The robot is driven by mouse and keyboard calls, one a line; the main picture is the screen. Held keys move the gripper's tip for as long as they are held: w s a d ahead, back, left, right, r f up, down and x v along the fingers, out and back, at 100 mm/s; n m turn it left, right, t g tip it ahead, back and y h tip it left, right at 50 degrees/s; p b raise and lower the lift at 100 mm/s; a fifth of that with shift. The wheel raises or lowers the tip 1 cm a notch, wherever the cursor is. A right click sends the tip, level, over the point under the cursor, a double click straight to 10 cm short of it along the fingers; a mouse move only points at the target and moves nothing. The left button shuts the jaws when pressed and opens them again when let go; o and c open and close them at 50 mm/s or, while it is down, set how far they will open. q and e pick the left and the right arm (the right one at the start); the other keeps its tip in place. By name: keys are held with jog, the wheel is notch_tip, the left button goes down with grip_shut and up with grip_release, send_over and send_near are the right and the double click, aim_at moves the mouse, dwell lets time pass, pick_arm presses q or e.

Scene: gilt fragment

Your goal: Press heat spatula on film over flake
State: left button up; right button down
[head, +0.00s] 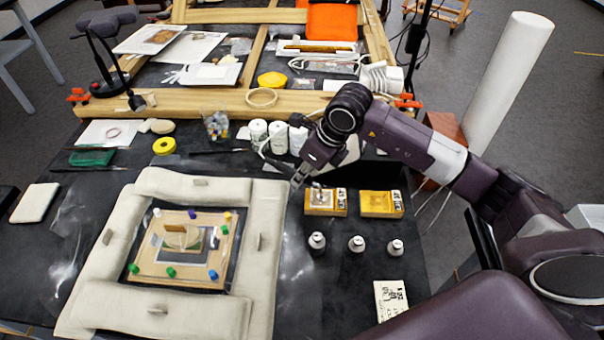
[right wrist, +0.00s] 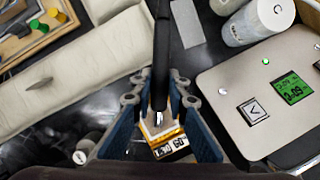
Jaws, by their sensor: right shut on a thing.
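My right gripper (head: 297,183) is in the head view, over the dark table to the right of the padded frame. In the right wrist view its blue-lined fingers (right wrist: 160,125) are shut on a black-handled tool, seemingly the heat spatula (right wrist: 162,50). Its metal tip shows low between the fingers. A board (head: 165,268) with coloured pins lies inside the padded frame, left of the gripper. A clear round film (head: 181,237) seems to lie on the board's middle; the flake under it is too small to make out. My left gripper is not in view.
Pale padded bolsters (head: 262,240) surround the board. Gold-topped blocks (head: 380,204) stand on the right, with small weights (head: 356,243) nearer. A controller box (right wrist: 270,95) with a green display stands beside the gripper. White bottles (head: 278,137) stand behind. Bare table lies at front middle.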

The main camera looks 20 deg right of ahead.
dwell(1.0)
jog(key=shift+r, duration=0.1)
dwell(2.8)
jog(key=shift+r+p, duration=1.05)
jog(key=shift+r, duration=1.35)
